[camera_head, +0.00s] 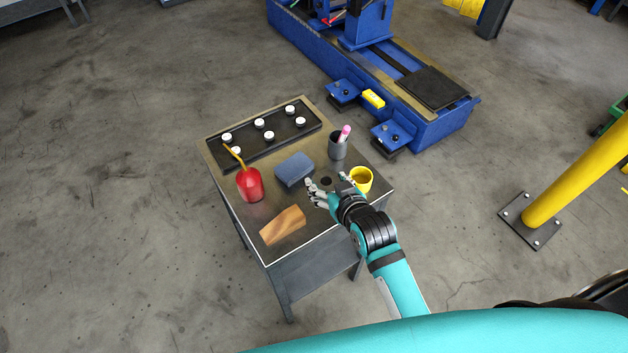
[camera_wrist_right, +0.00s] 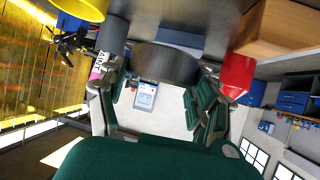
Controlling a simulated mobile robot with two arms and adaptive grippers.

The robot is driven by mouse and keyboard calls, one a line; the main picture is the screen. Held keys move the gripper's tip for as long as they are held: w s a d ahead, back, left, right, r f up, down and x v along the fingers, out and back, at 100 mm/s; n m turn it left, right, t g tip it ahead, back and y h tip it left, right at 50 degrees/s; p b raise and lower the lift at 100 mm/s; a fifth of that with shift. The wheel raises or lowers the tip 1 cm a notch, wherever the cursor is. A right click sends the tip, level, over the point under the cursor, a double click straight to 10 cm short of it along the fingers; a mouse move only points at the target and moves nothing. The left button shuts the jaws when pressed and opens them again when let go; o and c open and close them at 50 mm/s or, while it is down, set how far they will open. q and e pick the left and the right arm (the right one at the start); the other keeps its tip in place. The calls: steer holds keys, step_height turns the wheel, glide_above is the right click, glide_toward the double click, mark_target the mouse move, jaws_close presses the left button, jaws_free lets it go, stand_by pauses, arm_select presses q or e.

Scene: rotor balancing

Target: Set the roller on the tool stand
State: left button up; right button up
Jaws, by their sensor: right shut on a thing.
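The roller (camera_head: 326,181) is a grey metal piece that blends with the steel top; a dark round spot, seemingly its bore, shows between my fingers. In the right wrist view it is a broad dark grey round body (camera_wrist_right: 165,64) between the fingertips. My right gripper (camera_head: 330,184) is shut on it, one finger on each side; the wrist view shows the same gripper (camera_wrist_right: 158,80). The roller is over the front right of the tool stand (camera_head: 222,172), a small steel-topped table. I cannot tell whether it touches the top. My left gripper is out of view.
Close around my right gripper are a yellow cup (camera_head: 367,188), a grey holder (camera_head: 337,151) with a pink-tipped marker, a blue block (camera_head: 294,169) and a wooden block (camera_head: 282,226). A red can (camera_head: 250,186) and a black tray (camera_head: 250,146) with white caps stand left and behind.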

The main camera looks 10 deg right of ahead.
step_height(320, 180, down, 2)
steer(key=shift+d+f, duration=0.15)
step_height(320, 180, down, 4)
steer(key=shift+r, duration=0.1)
steer(key=shift+f, duration=0.3)
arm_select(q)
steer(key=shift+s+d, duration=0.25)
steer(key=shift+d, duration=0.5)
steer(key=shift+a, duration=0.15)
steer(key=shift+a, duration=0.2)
arm_select(e)
steer(key=o, duration=1.7)
steer(key=shift+s+f, duration=0.1)
steer(key=shift+f, duration=0.15)
steer(key=shift+r, duration=0.2)
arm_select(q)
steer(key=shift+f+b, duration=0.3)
arm_select(e)
steer(key=v, duration=1.2)
